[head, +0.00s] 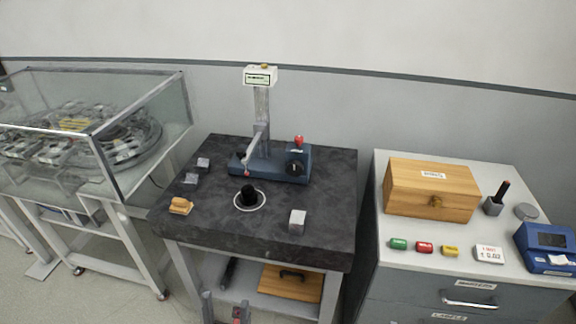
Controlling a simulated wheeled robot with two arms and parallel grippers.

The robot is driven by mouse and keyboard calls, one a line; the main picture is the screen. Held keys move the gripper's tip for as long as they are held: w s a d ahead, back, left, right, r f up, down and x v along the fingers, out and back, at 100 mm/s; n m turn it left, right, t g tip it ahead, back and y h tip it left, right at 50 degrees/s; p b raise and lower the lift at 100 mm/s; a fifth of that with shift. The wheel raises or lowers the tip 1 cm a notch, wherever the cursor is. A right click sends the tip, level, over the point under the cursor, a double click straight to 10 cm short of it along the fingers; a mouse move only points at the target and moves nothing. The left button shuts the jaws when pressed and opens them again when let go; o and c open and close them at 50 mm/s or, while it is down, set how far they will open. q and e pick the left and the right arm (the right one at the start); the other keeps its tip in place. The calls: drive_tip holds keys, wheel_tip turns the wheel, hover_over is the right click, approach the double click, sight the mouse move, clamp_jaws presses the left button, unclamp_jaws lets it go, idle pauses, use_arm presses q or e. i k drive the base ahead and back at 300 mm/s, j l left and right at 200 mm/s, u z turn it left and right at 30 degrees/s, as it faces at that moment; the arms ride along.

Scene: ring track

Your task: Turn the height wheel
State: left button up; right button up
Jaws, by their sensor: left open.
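A measuring stand with a blue base (262,172) stands at the back of the dark stone-topped table. A grey column (262,110) rises from it, with a small display box (260,75) on top. A round black wheel (296,168), which looks like the height wheel, sits on the right front of the base. A red knob (299,141) stands just above it. My left gripper (226,298) shows at the bottom edge, open, low in front of the table and well apart from the wheel. Nothing shows between its fingers. My right gripper is out of view.
On the stone table (215,222) are a black cylinder (249,195) in a white ring, several small blocks and an orange-tan piece (181,205). A glass-sided case (150,130) stands left. A drawer cabinet (400,270) with a wooden box (430,190) stands right.

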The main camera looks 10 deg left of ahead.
sight(294, 168)
drive_tip(key=i+j, duration=0.15)
drive_tip(key=j, duration=0.2)
drive_tip(key=i+j, duration=0.1)
drive_tip(key=j, duration=0.2)
drive_tip(key=i+j, duration=0.15)
drive_tip(key=j, duration=0.2)
drive_tip(key=i+j, duration=0.15)
drive_tip(key=j, duration=0.2)
drive_tip(key=z, duration=0.05)
